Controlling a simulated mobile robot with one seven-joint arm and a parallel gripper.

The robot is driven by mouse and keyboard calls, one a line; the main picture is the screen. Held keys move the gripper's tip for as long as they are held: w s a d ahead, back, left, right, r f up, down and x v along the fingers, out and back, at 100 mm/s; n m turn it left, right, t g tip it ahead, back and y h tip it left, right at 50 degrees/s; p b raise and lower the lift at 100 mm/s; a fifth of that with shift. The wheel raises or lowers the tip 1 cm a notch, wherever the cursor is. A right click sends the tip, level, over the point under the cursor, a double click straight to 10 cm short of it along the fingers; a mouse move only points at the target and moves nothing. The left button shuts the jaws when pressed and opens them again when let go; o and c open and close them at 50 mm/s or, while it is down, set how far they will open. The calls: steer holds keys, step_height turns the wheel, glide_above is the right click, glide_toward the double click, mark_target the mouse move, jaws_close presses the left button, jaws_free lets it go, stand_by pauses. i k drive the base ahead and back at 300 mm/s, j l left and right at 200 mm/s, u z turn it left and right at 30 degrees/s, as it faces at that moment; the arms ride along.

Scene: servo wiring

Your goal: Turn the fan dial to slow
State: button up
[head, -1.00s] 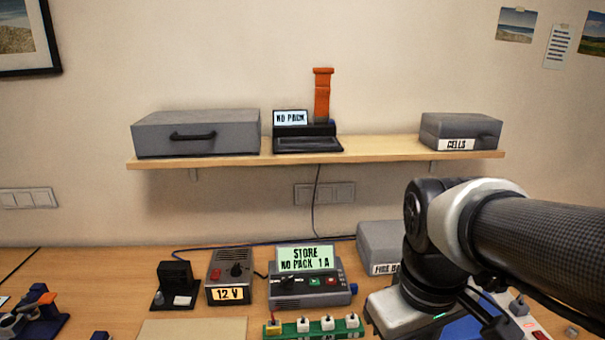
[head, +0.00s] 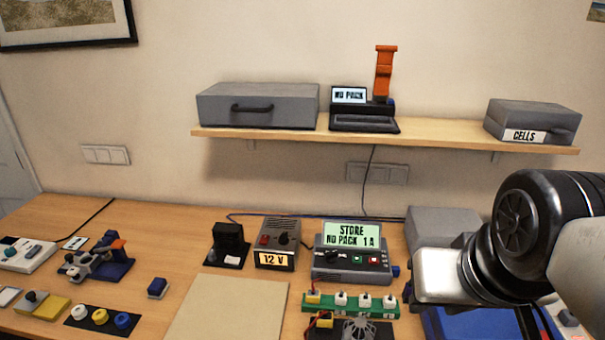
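A small fan with a pale grille (head: 359,329) is at the bottom edge of the head view, partly cut off. No dial is readably marked for the fan. My gripper (head: 446,276) is at the right, above the bench beside the STORE unit. Its fingers are not clearly visible, and no held thing shows.
A green strip with white plugs (head: 350,306) lies before the STORE unit. A beige mat (head: 228,308) lies bare at centre. A blue clamp-like stand (head: 97,263) and a board with coloured knobs (head: 101,319) are at left. A shelf (head: 436,140) hangs above.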

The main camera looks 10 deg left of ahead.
mark_target(212, 258)
steer(key=k+u, duration=0.2)
steer(key=u, duration=0.15)
steer(key=k+j+u, duration=0.15)
steer(key=u, duration=0.15)
steer(key=k+j+u, duration=0.2)
steer(key=u, duration=0.15)
steer(key=i+j+z, duration=0.35)
steer(key=j, duration=0.25)
steer(key=i+j+z, duration=0.3)
steer(key=j, duration=0.4)
steer(key=i+j+z, duration=0.15)
steer(key=j, duration=0.25)
steer(key=i+j+z, duration=0.2)
steer(key=j, duration=0.2)
